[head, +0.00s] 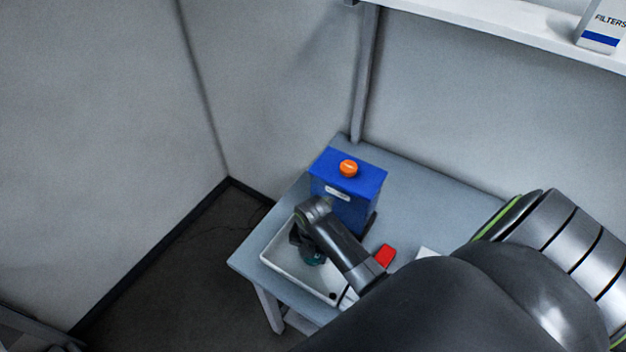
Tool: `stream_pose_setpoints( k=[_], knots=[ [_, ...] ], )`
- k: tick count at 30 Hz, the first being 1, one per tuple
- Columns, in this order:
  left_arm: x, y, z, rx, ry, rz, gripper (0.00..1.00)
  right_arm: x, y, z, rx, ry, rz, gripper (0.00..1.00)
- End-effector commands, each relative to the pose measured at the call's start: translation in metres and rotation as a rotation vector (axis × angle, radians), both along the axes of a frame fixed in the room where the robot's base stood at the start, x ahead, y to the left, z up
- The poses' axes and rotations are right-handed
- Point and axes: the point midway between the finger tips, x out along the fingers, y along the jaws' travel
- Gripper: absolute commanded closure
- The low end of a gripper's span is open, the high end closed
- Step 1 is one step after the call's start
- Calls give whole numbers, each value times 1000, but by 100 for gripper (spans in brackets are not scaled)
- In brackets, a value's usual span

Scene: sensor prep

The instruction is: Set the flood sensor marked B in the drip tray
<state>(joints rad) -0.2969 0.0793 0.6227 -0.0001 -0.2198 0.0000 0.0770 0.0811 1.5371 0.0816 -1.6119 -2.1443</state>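The drip tray (272,249) is a white, shallow, open tray at the near left part of the grey table. My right arm comes in from the right and reaches over it. My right gripper (305,250) is dark, points down into the tray area and is mostly covered by my own wrist. A small teal thing (314,259), perhaps the flood sensor, shows just under the wrist, within the tray's outline. I cannot read any letter on it, nor tell whether the fingers hold it or whether it touches the tray floor. My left gripper is not in view.
A blue container (343,208) with an orange cap (348,168) stands right behind the tray. A red block (385,255) and a partly hidden white item (427,253) lie to the right. The table's (420,195) back part is clear. A shelf (500,22) holds a FILTERS box (602,28).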

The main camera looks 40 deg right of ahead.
Motion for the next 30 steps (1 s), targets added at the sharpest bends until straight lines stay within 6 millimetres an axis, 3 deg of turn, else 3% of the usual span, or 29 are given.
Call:
stream_pose_setpoints(
  k=[5, 6, 10, 22, 30],
  knots=[
    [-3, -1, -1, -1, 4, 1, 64, 0, 0, -3, 0, 0, 0, 80],
    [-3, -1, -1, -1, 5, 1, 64, 0, 0, -2, 0, 0, 0, 52],
    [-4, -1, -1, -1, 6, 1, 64, 0, 0, -2, 0, 0, 0, 35],
    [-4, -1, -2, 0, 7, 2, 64, 1, 0, 3, 0, -1, -1, 34],
    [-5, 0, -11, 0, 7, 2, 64, 2, -1, 38, -2, -6, -1, 34]
  ],
)
